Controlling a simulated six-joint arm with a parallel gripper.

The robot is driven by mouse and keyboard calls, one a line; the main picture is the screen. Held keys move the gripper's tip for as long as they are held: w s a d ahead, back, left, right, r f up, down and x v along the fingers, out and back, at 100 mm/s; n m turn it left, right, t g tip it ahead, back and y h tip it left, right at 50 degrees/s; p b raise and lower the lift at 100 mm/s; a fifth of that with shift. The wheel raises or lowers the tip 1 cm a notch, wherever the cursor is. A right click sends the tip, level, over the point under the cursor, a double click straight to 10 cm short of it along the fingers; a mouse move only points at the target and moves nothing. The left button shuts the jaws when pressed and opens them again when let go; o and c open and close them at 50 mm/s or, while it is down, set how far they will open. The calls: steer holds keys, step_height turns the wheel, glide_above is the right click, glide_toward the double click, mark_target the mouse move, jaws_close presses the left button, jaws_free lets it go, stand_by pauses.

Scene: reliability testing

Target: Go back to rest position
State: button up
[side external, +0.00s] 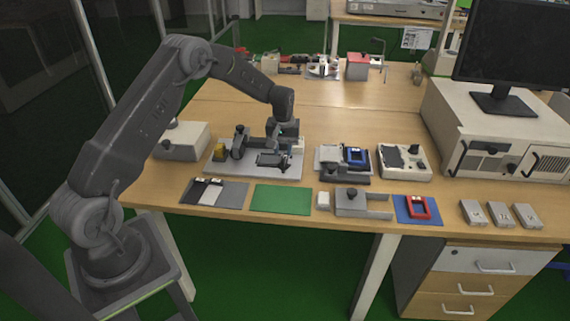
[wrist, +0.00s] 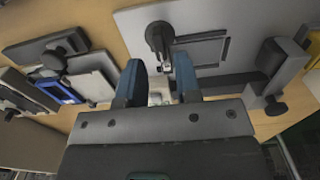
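My gripper (side external: 281,143) is low over a light grey fixture plate (side external: 290,173) on the wooden table, in the side view. In the wrist view, the two blue fingers of my gripper (wrist: 160,70) stand apart with a gap between them. A small pale and metal part (wrist: 160,92) shows in the gap, and I cannot tell whether it lies beyond the fingers. A dark round knob (wrist: 159,36) and a dark rectangular frame (wrist: 203,50) on the plate lie just ahead of the fingertips. My arm reaches out bent from its stand at the left.
A fixture with a blue part (side external: 355,156) and a white device (side external: 404,162) stand right of the plate. Grey (side external: 231,194), green (side external: 283,199) and blue (side external: 403,212) mats lie along the front edge. A monitor (side external: 515,45) stands on a large white unit (side external: 490,125).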

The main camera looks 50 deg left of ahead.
steer(key=shift+r, duration=0.3)
steer(key=shift+d+r, duration=0.1)
steer(key=shift+r, duration=0.1)
steer(key=s+d+r+m+t, duration=0.1)
steer(key=s+d+r, duration=0.25)
steer(key=r, duration=0.35)
steer(key=s+d+r+m+t, duration=0.1)
steer(key=s+d+r+m, duration=0.2)
steer(key=r, duration=0.4)
steer(key=s+d+r+t, duration=0.1)
steer(key=s+d+r, duration=0.25)
steer(key=r, duration=0.35)
steer(key=s+d+r+m+t, duration=0.1)
steer(key=s+d, duration=0.3)
steer(key=s, duration=0.6)
steer(key=s+d+r+m+t, duration=0.1)
steer(key=s+d+r+m, duration=0.2)
steer(key=s, duration=0.8)
steer(key=shift+s+d+m+t, duration=0.3)
steer(key=shift+d+m, duration=0.2)
steer(key=shift+d, duration=0.5)
steer(key=shift+o, duration=0.4)
steer(key=shift+w, duration=0.1)
